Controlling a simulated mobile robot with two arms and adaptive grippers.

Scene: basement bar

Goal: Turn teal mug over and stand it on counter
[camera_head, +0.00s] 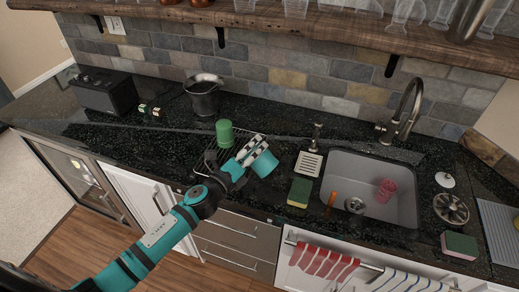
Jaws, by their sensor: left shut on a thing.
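The teal mug (264,164) is in my left gripper (252,149), near the counter's front edge. My left arm comes in from the lower left, and the gripper is shut on the mug. The mug looks tilted; which way its mouth faces is hard to tell, and the gripper hides part of it. The dark speckled counter (275,213) lies around and below them. My right gripper is not in view.
A green cup (224,133) stands on a wire rack (206,157) just left of the mug. A metal pitcher (203,99) is behind. To the right are a white soap dish (308,164), a sponge (299,192) and the sink (338,172) with a pink cup (385,190).

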